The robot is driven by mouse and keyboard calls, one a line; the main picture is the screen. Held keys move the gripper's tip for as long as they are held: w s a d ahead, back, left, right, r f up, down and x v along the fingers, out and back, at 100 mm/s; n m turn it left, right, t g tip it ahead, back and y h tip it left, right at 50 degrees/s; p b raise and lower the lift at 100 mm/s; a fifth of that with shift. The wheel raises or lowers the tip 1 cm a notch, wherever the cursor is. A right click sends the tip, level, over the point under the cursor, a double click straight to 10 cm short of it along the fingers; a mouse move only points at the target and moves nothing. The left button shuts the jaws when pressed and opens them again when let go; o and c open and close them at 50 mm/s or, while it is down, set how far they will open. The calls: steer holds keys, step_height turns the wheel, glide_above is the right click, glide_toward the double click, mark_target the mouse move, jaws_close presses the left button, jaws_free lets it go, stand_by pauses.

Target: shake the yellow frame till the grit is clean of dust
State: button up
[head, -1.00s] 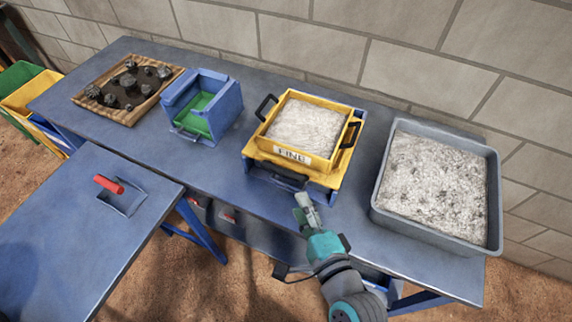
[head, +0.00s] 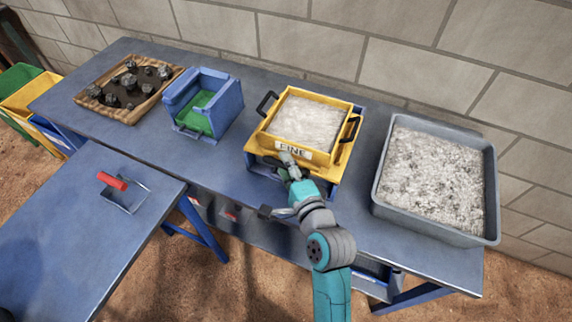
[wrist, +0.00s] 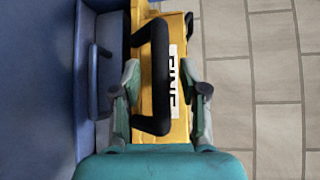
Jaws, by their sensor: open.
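The yellow frame (head: 263,143) sits level on a blue stand in the middle of the long table, with pale grit (head: 305,122) spread inside. It bears a "FINE" label (head: 293,150) and black handles. My gripper (head: 286,164) is at its front side. In the wrist view the jaws of my gripper (wrist: 163,92) are apart, one finger on each side of a black handle (wrist: 157,75) on the yellow frame (wrist: 182,128). I cannot tell whether either finger touches it. The arm hides part of the stand's front in the head view.
A grey tray of speckled grit (head: 378,205) stands to the right. A blue box with a green inside (head: 222,100) and a wooden tray of dark rocks (head: 118,115) stand to the left. A lower table with a red handle (head: 112,181) is at front left. A block wall is behind.

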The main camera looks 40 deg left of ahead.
steer(key=shift+w+a, duration=0.15)
steer(key=shift+a, duration=0.05)
jaws_close()
steer(key=shift+w+a, duration=0.15)
steer(key=shift+w, duration=0.55)
steer(key=shift+w+a, duration=0.15)
steer(key=shift+w, duration=0.55)
jaws_free()
steer(key=v, duration=1.2)
